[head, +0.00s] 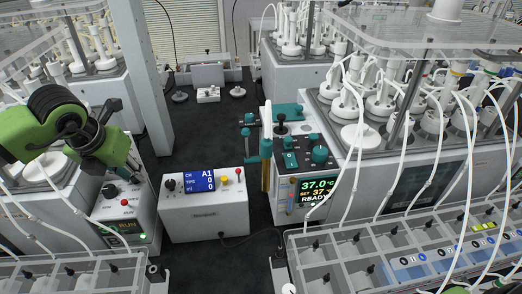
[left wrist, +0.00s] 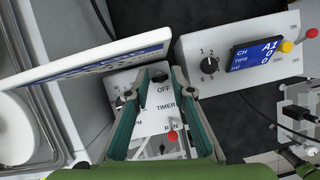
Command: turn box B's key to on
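My left gripper (head: 132,166) hangs above a white control box (head: 128,212) at the left in the head view. In the left wrist view the two teal fingers of the left gripper (left wrist: 161,72) are spread apart, with nothing visibly held. Between and beyond them lies a white panel (left wrist: 150,118) printed OFF, TIMER and RUN. A dark round knob or key (left wrist: 158,75) shows near the fingertips; whether they touch it I cannot tell. A red button (left wrist: 172,136) sits lower on the panel. My right gripper is not in view.
A white box with a blue A1 display (head: 200,181) stands just right of the control box. A grey post (head: 145,80) rises behind. A reactor panel reading 37.0 (head: 317,187) is at the right.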

